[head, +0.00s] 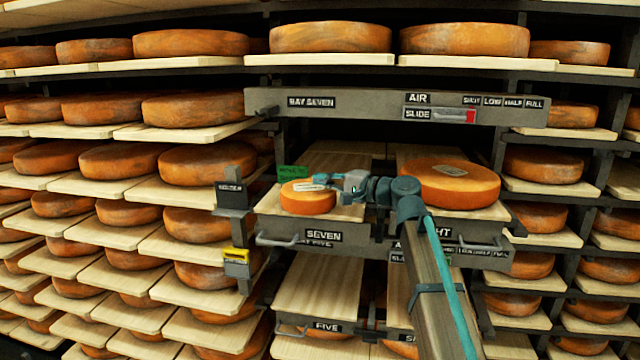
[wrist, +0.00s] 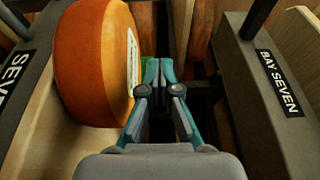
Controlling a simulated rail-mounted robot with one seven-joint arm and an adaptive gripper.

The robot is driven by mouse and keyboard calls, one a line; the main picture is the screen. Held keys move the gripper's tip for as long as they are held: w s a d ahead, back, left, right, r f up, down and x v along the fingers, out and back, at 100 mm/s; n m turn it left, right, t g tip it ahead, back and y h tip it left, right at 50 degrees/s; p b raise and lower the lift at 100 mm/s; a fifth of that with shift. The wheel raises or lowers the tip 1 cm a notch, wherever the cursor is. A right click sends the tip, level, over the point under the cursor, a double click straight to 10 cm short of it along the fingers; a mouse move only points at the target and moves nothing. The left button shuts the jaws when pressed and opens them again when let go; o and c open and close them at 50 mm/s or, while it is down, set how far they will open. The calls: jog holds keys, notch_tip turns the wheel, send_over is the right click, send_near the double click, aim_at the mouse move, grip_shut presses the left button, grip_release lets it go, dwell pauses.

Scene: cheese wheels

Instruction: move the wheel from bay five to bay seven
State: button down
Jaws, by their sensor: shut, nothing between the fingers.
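A small orange cheese wheel (head: 308,205) with a pale label on top lies flat on the board marked SEVEN (head: 347,212). It also fills the left of the wrist view (wrist: 92,65), its labelled face turned toward the fingers. My gripper (head: 330,179) is shut and empty, just above the wheel's top; I cannot tell whether it touches. In the wrist view the fingertips (wrist: 158,68) are together beside the label. Below, the board marked FIVE (head: 322,285) shows bare wood on its visible part.
A larger wheel (head: 450,188) lies on the neighbouring board at right, behind my arm. A grey BAY SEVEN beam (head: 365,104) crosses above; it shows close at right in the wrist view (wrist: 262,90). A post with a yellow tag (head: 237,256) stands at left. Loaded shelves surround the bay.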

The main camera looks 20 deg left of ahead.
jog(key=w+a+p, duration=0.1)
jog(key=w, duration=0.3)
jog(key=w+p, duration=0.1)
jog(key=w, duration=0.3)
jog(key=w+a, duration=0.1)
jog(key=w, duration=0.3)
jog(key=shift+w+a+r+p, duration=0.1)
jog(key=shift+a+r+p, duration=0.05)
jog(key=shift+a+p, duration=0.25)
jog(key=f, duration=0.2)
jog(key=f+p, duration=0.1)
jog(key=f, duration=0.2)
jog(key=shift+s+d+f, duration=0.1)
jog(key=shift+s, duration=0.1)
jog(key=shift+s+d+p, duration=0.15)
jog(key=shift+s+p, duration=0.35)
jog(key=shift+p, duration=0.15)
jog(key=shift+w+f, duration=0.1)
